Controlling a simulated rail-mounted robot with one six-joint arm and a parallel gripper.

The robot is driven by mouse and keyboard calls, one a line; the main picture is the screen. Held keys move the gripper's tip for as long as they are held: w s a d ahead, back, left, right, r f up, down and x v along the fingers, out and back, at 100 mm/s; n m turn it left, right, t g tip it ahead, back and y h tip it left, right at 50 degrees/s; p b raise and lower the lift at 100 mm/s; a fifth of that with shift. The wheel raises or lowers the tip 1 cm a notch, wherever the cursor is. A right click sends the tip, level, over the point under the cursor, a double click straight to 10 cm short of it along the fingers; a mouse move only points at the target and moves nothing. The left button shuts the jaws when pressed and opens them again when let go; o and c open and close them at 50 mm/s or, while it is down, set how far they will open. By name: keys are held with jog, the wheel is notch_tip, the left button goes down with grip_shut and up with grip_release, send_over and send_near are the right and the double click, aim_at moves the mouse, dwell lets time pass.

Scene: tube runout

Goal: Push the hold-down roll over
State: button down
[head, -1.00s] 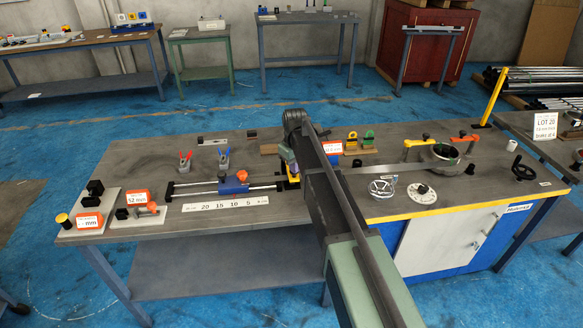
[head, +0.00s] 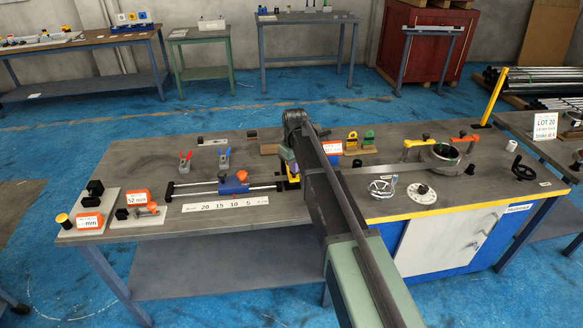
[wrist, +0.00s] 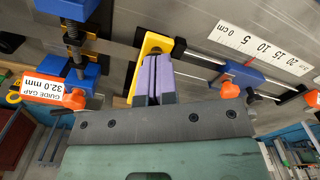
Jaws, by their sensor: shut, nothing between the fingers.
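My gripper (wrist: 157,80) is shut, its purple fingers together with nothing between them. In the head view the yellow bracket (head: 292,182) shows only as a small piece beside my gripper (head: 288,163), and my arm hides most of the area.
A blue slider (head: 233,183) on rods stands left of my gripper, behind a white scale (head: 225,204). A guide-gap unit (wrist: 75,75) with orange knob is close by. A metal strip (head: 385,168) runs right to a round coil holder (head: 440,155).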

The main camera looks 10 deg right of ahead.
jog(key=shift+r, duration=0.1)
dwell(0.4)
notch_tip(320, 180, up, 5)
jog(key=p, duration=0.5)
notch_tip(320, 180, up, 11)
jog(key=p, duration=1)
jog(key=shift+f+p, duration=0.2)
jog(key=shift+p, duration=0.2)
